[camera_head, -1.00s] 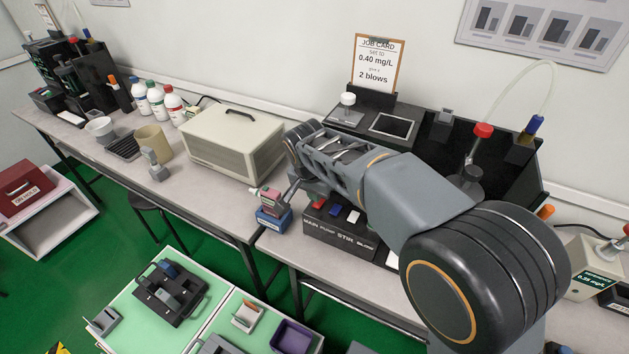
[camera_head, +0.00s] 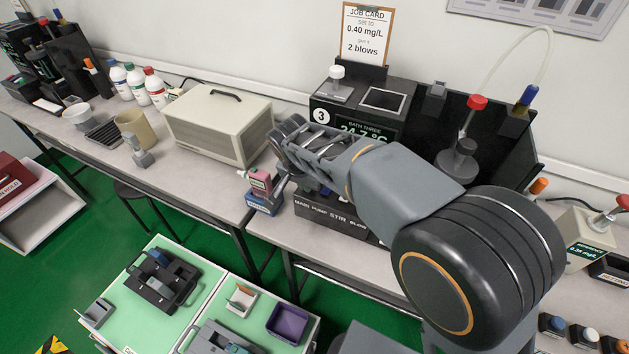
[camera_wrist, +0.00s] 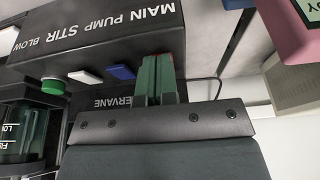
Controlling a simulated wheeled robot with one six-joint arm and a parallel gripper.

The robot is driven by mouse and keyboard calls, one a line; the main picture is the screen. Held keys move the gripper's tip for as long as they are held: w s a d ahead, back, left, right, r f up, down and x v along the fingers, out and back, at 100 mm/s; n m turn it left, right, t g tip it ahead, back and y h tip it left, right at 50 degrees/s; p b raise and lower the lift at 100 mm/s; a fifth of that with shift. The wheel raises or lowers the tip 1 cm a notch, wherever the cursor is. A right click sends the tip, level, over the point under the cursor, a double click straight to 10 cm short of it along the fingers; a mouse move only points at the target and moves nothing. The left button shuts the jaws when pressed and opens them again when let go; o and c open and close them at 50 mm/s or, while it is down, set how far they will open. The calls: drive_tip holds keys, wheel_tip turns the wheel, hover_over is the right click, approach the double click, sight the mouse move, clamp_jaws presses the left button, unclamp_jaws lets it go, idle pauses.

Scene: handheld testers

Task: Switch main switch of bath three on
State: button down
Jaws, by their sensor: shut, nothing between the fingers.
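Bath three (camera_head: 362,132) is the black unit with the "3" label and a temperature display, below the job card. Its switch box (camera_wrist: 100,35) carries the words MAIN, PUMP, STIR and BLOW in the wrist view. A blue switch (camera_wrist: 122,72), a white switch (camera_wrist: 85,77) and a green button (camera_wrist: 53,85) show along it. My gripper (camera_wrist: 158,80) is shut and empty, its green fingers at the MAIN end. Only slivers of red show beside the fingers; they hide most of the main switch. I cannot tell its position or whether they touch it.
A pink and blue handheld device (camera_head: 260,183) stands close left of the switch box. A beige box (camera_head: 217,125) is further left. A stirrer-like post with a red cap (camera_head: 459,155) stands at the right. A green-topped bench (camera_head: 190,265) is in front.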

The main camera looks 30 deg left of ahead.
drive_tip(key=shift+s+a, duration=0.1)
drive_tip(key=shift+a, duration=0.05)
drive_tip(key=shift+r, duration=0.1)
drive_tip(key=shift+w+r+p, duration=0.3)
drive_tip(key=shift+w+p, duration=0.25)
drive_tip(key=shift+w, duration=0.15)
drive_tip(key=shift+r, duration=0.25)
drive_tip(key=p+v, duration=0.1)
drive_tip(key=v, duration=0.1)
drive_tip(key=w+p+v, duration=0.1)
drive_tip(key=p+v, duration=0.1)
drive_tip(key=shift+s+r, duration=0.1)
drive_tip(key=shift+r, duration=0.2)
drive_tip(key=s+r, duration=0.4)
drive_tip(key=r, duration=0.4)
drive_tip(key=shift+s, duration=0.4)
